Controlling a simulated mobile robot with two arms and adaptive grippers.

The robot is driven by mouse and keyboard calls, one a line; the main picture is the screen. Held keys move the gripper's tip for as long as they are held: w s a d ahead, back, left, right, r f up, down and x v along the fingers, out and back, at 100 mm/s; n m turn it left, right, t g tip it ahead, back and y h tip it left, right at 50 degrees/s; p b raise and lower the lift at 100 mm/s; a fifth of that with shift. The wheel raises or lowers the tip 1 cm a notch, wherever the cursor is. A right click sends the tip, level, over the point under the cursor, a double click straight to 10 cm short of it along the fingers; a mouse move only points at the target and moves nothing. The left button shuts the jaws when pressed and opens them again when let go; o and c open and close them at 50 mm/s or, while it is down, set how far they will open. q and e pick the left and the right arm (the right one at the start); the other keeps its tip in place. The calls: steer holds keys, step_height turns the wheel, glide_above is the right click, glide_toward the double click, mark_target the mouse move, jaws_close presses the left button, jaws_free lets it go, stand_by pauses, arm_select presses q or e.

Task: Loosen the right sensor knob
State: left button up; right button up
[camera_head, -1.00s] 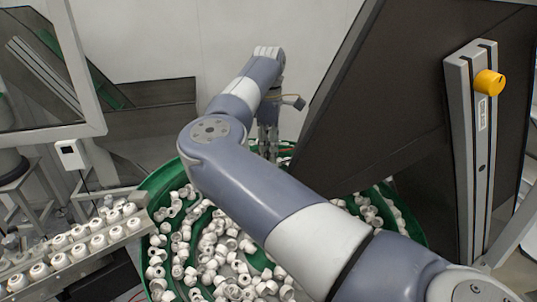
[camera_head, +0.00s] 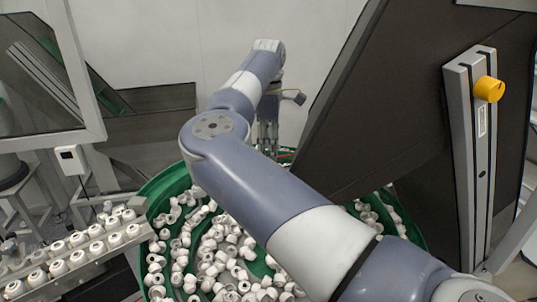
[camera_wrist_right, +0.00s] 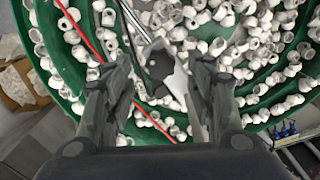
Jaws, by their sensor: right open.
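A dark, lobed knob (camera_wrist_right: 158,63) sits on a light metal bracket above the green bowl, in the wrist view. My right gripper (camera_wrist_right: 164,76) is open, with one finger on each side of the knob. The knob shows in the gap, nearer the left finger. I cannot tell how far below the fingertips it is, and no grip on it shows. In the head view my right gripper (camera_head: 268,136) points down over the back of the bowl, partly behind my arm, and the knob cannot be made out there. My left gripper is out of view.
The green bowl feeder (camera_head: 158,187) holds many white caps. A red cable (camera_wrist_right: 87,32) and a thin rod run by the knob. A dark slanted panel (camera_head: 395,115) and a profile with a yellow knob (camera_head: 489,89) stand right. A cap rack (camera_head: 75,275) is at left.

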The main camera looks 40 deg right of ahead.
step_height(320, 180, up, 9)
steer(key=shift+r, duration=0.15)
stand_by(0.7)
